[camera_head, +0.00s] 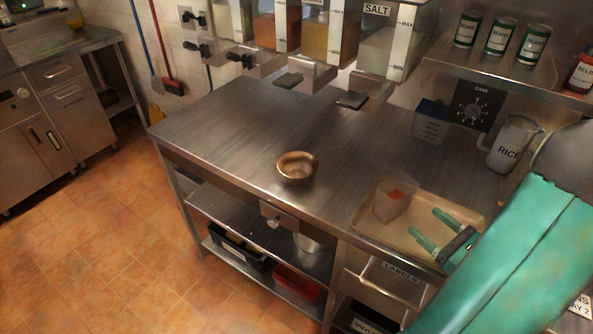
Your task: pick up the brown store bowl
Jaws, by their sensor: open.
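The brown store bowl (297,174) stands upright on the steel worktop, near its front edge and left of the tray. Its inside looks empty. My gripper (424,222) is at the lower right, with its two green fingers apart and pointing up and left. The gripper is open and empty, well to the right of the bowl and not touching it. In the picture it overlaps the tan tray; I cannot tell its height above it.
The steel worktop (230,125) is clear around the bowl. A tan tray (371,226) holds a clear container (392,203). Dispensers, including a salt one (388,50), hang above the back. A rice jug (511,146) and a blue bin (431,121) stand at the right.

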